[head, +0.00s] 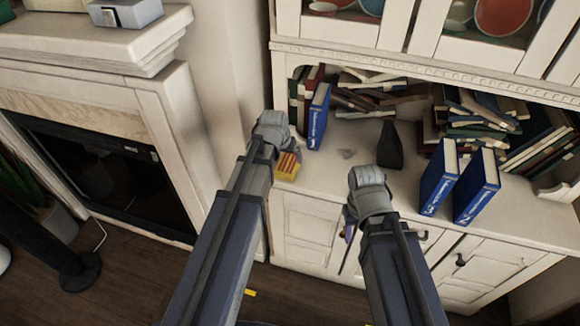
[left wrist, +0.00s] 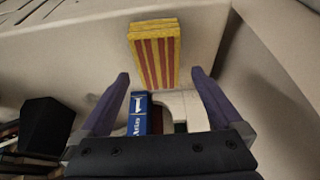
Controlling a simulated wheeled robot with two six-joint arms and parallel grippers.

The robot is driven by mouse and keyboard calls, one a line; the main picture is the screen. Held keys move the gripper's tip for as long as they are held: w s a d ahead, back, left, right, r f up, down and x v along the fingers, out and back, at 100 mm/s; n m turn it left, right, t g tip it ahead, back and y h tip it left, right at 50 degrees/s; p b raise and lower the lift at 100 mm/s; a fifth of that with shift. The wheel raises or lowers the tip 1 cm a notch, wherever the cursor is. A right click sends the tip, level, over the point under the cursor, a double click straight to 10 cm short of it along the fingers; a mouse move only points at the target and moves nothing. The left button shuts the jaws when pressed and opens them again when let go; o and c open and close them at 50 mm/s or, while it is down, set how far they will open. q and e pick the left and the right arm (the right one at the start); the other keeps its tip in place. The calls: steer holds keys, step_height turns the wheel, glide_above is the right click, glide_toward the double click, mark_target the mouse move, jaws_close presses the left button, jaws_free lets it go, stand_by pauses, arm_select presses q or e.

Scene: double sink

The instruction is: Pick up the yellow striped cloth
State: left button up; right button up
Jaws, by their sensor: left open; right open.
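The yellow striped cloth (head: 288,166), a folded yellow block with red stripes, lies on the white cabinet top near its left front corner. In the left wrist view the cloth (left wrist: 155,52) is ahead of the fingers, its near end showing between the tips. My left gripper (head: 293,150) is just above and behind the cloth in the head view, its fingers largely hidden by its own wrist. In the left wrist view the gripper (left wrist: 160,76) is open and empty. My right gripper (head: 350,235) is open and empty, in front of the cabinet's front edge.
A blue book (head: 319,116) stands close behind the cloth. A dark vase-like object (head: 389,148) and two blue books (head: 439,178) stand further right. Piled books fill the shelf behind. A fireplace (head: 100,140) is at left.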

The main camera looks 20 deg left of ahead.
mark_target(289, 161)
arm_select(q)
steer(key=shift+b+x, duration=2.45)
steer(key=shift+x, duration=0.7)
steer(key=shift+w+d, duration=0.1)
steer(key=shift+d, duration=0.1)
steer(key=shift+c, duration=0.4)
steer(key=c, duration=1)
